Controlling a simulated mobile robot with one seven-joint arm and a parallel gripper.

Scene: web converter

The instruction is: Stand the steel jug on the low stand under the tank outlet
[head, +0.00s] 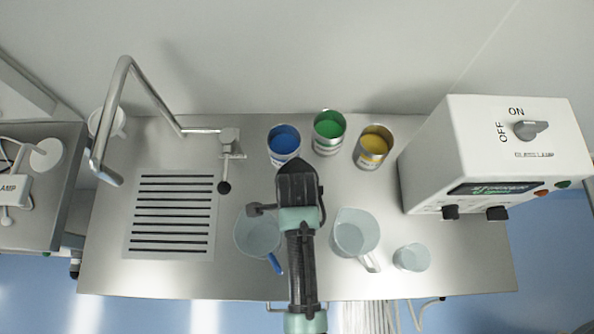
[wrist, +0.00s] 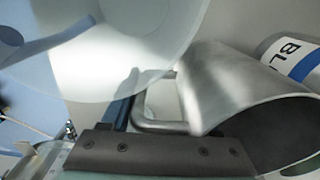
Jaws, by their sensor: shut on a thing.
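The steel jug (wrist: 215,85) shows in the wrist view as a shiny metal body with a wide dark mouth turned toward the lower right. Its bent rod handle (wrist: 160,127) runs to my gripper (wrist: 135,118), which is shut on it. The jug looks tilted in this view; its base is hidden. In the head view my gripper (head: 298,185) is over the middle of the bench, just in front of the cans, and I cannot clearly tell the jug from it. A bent metal pipe (head: 150,90) with a black-knobbed fitting stands at the left. I cannot make out the low stand or the tank.
Blue (head: 284,142), green (head: 329,130) and yellow (head: 374,147) cans stand behind my gripper. A blue-handled clear jug (head: 252,238), another clear jug (head: 354,234) and a small cup (head: 411,258) stand in front. A striped plate (head: 172,257) lies left; a control box (head: 470,150) stands right.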

